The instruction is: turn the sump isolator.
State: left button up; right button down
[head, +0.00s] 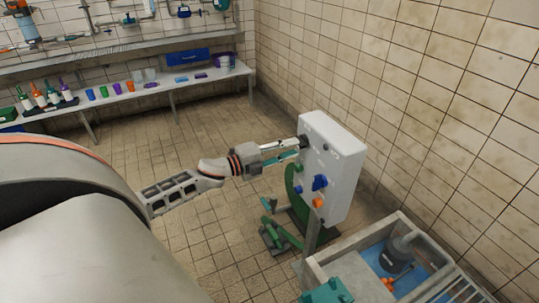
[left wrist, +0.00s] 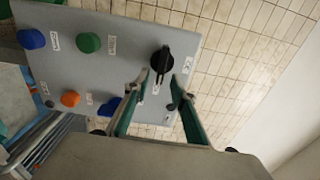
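The control panel is a pale box (head: 340,160) on a stand, and its face fills much of the left wrist view (left wrist: 120,75). A black rotary knob (left wrist: 162,60) sits on it, probably the isolator; the labels are too small to read. My left gripper (head: 300,147) reaches the panel's upper left part. In the left wrist view its two fingers (left wrist: 160,87) are apart, with the knob just beyond the gap between their tips. I cannot tell whether either tip touches the knob. My right gripper is not in view.
Other panel controls include a green knob (left wrist: 88,43), blue knob (left wrist: 31,39) and orange knob (left wrist: 70,99). Green equipment (head: 275,235) stands on the floor below. A grey basin (head: 345,250) is at lower right. A bench (head: 120,97) with cups lines the far wall. Open floor lies between.

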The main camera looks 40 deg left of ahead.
pick_arm(q)
jog(key=v, duration=0.9)
jog(key=shift+s, duration=0.1)
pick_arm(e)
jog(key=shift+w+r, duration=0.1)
